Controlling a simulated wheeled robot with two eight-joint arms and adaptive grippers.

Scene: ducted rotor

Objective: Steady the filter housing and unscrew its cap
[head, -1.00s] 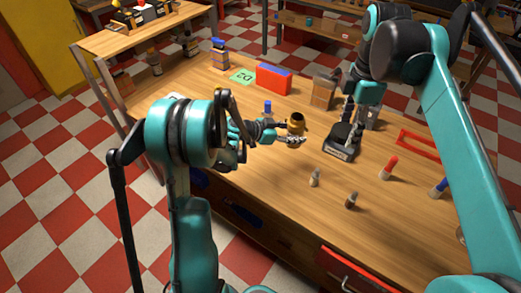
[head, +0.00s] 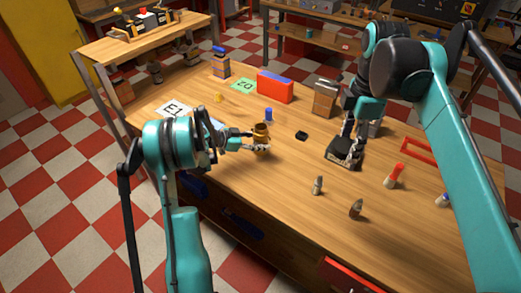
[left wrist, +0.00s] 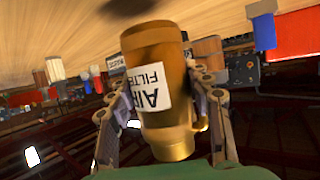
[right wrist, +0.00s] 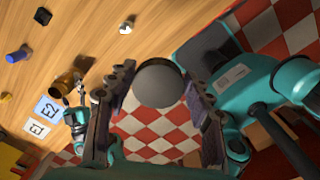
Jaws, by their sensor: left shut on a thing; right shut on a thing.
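The brass filter housing (head: 261,137) is in my left gripper (head: 249,141), above the near left part of the table. In the left wrist view the housing (left wrist: 172,140) has a white AIR FILTER label, with the left gripper's fingers on both sides. Its rim looks dark inside in the head view. My right gripper (head: 352,150) reaches down at the black labelled tray (head: 341,160). In the right wrist view a round dark grey piece (right wrist: 160,83), which looks like the cap, is between its fingers; contact with the tray is unclear.
A blue cylinder (head: 268,114) and a small black block (head: 301,135) stand near the housing. A red-blue box (head: 275,86) is behind.

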